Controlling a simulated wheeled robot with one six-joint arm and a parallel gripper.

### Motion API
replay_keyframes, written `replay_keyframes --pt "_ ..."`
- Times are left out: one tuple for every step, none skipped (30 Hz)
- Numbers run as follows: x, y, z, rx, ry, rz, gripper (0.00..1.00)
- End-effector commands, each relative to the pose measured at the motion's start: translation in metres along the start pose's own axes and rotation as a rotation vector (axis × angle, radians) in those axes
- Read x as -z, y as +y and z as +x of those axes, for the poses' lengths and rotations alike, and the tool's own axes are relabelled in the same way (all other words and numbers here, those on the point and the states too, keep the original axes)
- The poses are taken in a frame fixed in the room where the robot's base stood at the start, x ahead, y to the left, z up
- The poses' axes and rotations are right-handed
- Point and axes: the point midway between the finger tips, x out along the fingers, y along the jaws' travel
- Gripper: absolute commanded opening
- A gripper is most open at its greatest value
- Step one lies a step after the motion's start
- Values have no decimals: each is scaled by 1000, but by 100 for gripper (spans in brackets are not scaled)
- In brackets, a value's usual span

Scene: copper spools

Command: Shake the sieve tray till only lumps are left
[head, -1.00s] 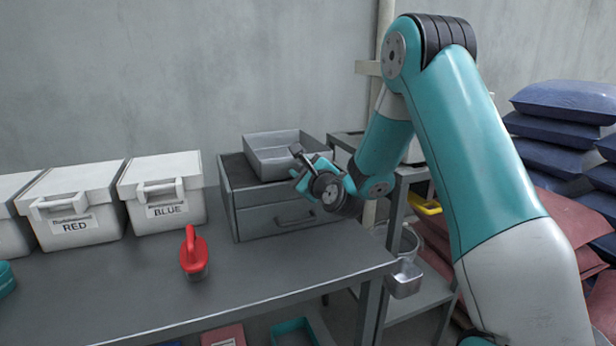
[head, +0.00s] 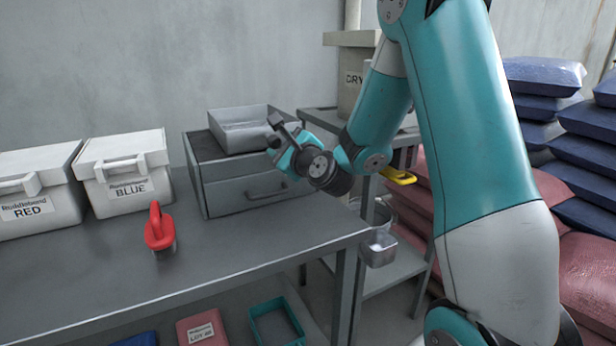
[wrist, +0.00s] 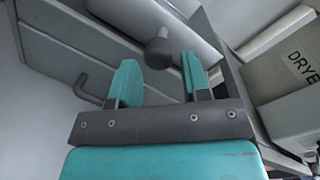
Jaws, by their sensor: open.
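A grey metal tray (head: 238,137), the likely sieve tray, sits on top of a grey drawer unit (head: 240,192) at the back of the bench. Its inside is only partly visible, so I cannot tell what lies in it. My gripper (head: 278,140) is in front of the tray's right end, above the drawer handle. In the wrist view my gripper (wrist: 160,82) is open, with two teal fingers apart. A dark rounded knob (wrist: 158,48), perhaps the tray's handle, shows beyond and between the fingers. I see no contact with it.
White bins labelled RED (head: 40,195) and BLUE (head: 128,178) stand at the left. A red-handled tool (head: 158,228) lies on the bench (head: 210,260). A container marked DRY (head: 350,75) stands behind my arm. Stacked sacks (head: 545,115) fill the right.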

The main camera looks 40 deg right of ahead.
Motion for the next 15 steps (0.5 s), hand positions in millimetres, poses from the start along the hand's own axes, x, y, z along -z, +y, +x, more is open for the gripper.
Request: replay_keyframes --pt "7 5 -12 4 0 -1 43" --pt "6 5 -20 4 0 0 43" --pt "7 5 -29 4 0 -1 43" --pt "6 6 -36 4 -1 0 43" --pt "6 4 -43 5 0 -1 43" --pt "6 4 -53 5 0 -1 43" --pt "6 5 -60 4 0 -1 43" --pt "6 5 -66 4 -1 -2 43" --pt "4 6 -67 1 -10 -6 43" --pt "3 6 -69 1 -13 -8 43" --pt "3 6 -72 -1 -14 -9 43" --pt "3 6 -76 -1 -14 -9 43" --pt "3 6 -79 -1 -14 -8 43" --pt "3 6 -82 -1 -12 -8 43" --pt "4 6 -86 1 -9 -7 43"
